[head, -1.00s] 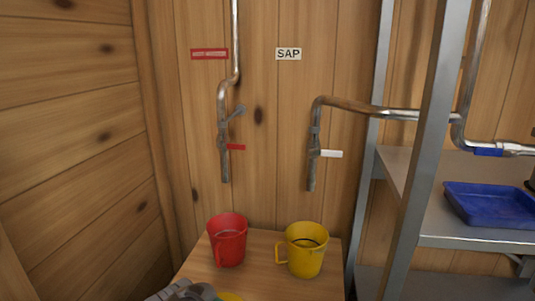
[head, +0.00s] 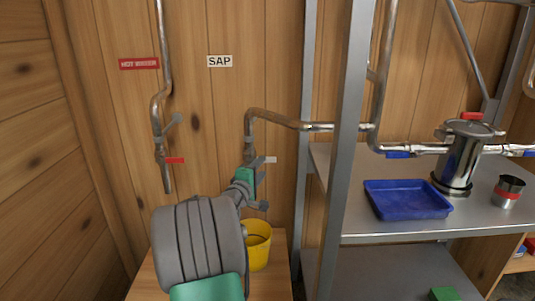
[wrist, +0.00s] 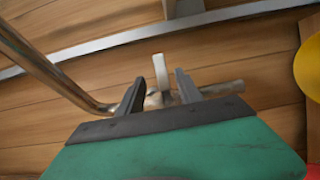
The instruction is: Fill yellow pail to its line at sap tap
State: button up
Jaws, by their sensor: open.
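The yellow pail (head: 258,252) stands upright on the wooden table under the sap tap, partly hidden by my arm. A yellow edge of it shows at the right of the wrist view (wrist: 309,68). The sap tap's pipe (head: 275,117) comes from the right below the SAP sign (head: 219,61); its white lever (head: 270,160) sticks out to the right. My gripper (head: 262,183) is open at the tap. In the wrist view its fingers (wrist: 160,88) stand either side of the white lever (wrist: 161,71); contact cannot be told. The tap's spout is hidden in the head view.
A second tap with a red lever (head: 174,160) hangs at left under a red sign (head: 139,63). A metal shelf post (head: 343,150) stands close right of the sap tap. The shelf holds a blue tray (head: 405,199) and a steel canister (head: 458,160).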

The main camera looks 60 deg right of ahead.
aim_at(267, 161)
jog(key=d, duration=0.7)
jog(key=shift+w+f, duration=0.1)
jog(key=shift+w, duration=0.25)
grip_shut()
dwell(0.9)
